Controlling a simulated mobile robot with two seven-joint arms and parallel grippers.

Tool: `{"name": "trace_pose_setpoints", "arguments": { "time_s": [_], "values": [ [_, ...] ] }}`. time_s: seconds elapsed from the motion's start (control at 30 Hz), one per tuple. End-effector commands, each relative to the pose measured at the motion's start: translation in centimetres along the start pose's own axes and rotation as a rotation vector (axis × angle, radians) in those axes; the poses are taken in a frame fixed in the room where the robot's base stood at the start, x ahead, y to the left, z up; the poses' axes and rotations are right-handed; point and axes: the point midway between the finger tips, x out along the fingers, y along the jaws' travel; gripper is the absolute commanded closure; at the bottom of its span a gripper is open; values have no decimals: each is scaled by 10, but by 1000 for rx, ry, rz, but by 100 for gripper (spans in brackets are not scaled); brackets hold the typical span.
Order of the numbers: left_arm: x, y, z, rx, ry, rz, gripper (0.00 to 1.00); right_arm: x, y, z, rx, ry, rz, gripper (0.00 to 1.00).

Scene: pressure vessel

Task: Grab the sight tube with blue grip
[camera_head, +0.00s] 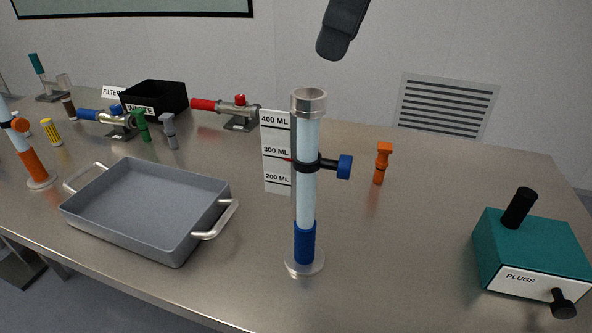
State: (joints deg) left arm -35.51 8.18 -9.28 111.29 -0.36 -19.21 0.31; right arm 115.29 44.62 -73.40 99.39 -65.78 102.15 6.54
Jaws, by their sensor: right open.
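The sight tube with the blue grip (307,205) stands upright on the table at centre. It is a pale clear tube with a metal collar on top, a blue sleeve near the bottom and a round clear base. A black clamp with a blue knob (344,167) sits around its middle. A white scale plate (277,152) marked 200 to 400 ML is behind it. My right gripper (338,35) shows only as a dark part at the top edge, above the tube and apart from it. It is open; most of it is out of frame. My left gripper is not in view.
A grey tray (150,205) with handles lies left of the tube. Another tube with an orange grip (35,165) stands at far left. An orange plug (381,163) and a teal PLUGS box (530,250) are to the right. A black WASTE bin (160,95) and valves are behind.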

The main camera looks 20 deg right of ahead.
Motion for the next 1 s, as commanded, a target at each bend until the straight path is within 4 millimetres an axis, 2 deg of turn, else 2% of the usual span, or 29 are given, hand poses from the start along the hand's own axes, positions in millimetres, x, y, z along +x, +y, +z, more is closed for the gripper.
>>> {"name": "trace_pose_setpoints", "arguments": {
  "time_s": [0.3, 0.57, 0.8, 1.0],
  "values": [
    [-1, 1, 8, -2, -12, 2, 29, 57, 0, -1, 0, 4, 2, 27],
    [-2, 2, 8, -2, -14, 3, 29, 78, 2, 0, -1, 2, 1, 27],
    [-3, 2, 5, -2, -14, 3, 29, 113, 5, 1, -1, 4, 3, 27],
    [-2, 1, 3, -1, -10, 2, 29, 122, 4, 1, 0, 0, 1, 27]
  ]
}}
